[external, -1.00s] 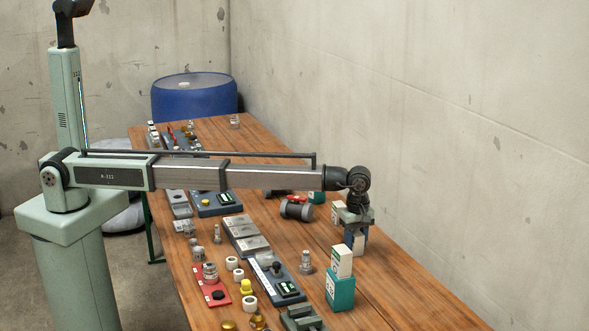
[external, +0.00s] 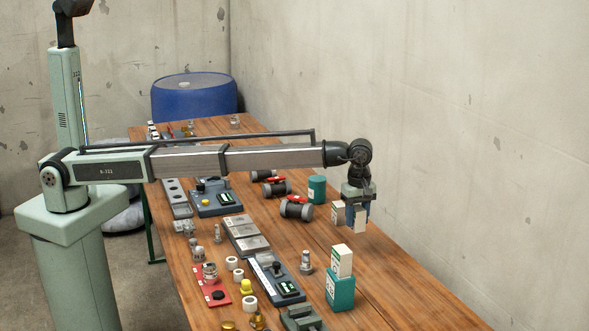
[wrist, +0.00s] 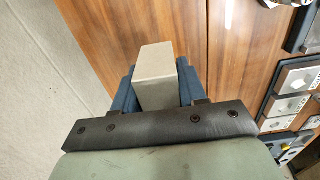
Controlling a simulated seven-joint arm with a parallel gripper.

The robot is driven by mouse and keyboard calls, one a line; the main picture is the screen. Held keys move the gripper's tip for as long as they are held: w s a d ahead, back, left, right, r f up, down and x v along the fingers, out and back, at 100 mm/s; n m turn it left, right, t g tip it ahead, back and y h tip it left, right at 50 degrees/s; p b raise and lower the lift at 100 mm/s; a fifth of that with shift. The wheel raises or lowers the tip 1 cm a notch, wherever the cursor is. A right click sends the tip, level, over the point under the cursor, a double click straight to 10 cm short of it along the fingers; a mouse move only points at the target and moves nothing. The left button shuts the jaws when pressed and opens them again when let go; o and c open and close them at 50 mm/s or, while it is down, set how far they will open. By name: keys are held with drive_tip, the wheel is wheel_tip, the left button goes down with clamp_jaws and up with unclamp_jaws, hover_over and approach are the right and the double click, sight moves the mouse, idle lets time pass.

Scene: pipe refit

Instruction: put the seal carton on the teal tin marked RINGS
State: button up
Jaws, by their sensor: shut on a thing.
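My gripper (external: 357,216) is shut on a pale carton (external: 361,221), held above the far right part of the table. In the wrist view the carton (wrist: 156,76) sits between the two blue fingers, a plain beige face towards the camera; no print on it can be read. A round teal tin (external: 317,188) stands on the table to the left of my gripper. A square teal container (external: 340,291) with a white label stands nearer the camera, with a white carton (external: 342,260) on top. The lettering on both teal things is too small to read for sure.
Another pale carton (external: 337,212) shows just left of my gripper. Dark pipe pieces with red parts (external: 296,209), grey plates (external: 247,236) and several small fittings fill the table's left side. The wooden table (external: 400,285) is bare at the front right. A concrete wall runs along the right.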

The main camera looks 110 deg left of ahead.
drive_tip(key=shift+r, duration=0.75)
drive_tip(key=shift+s+a+r, duration=0.1)
drive_tip(key=shift+a, duration=0.15)
drive_tip(key=s+a+r+n, duration=0.1)
drive_tip(key=s+a, duration=0.1)
drive_tip(key=a, duration=0.4)
drive_tip(key=s+a+r+n, duration=0.1)
drive_tip(key=s+a, duration=0.2)
drive_tip(key=a, duration=0.4)
wheel_tip(320, 180, up, 7)
drive_tip(key=m, duration=0.1)
hover_over(317, 178)
drive_tip(key=shift+m, duration=0.3)
drive_tip(key=shift+f, duration=4.8)
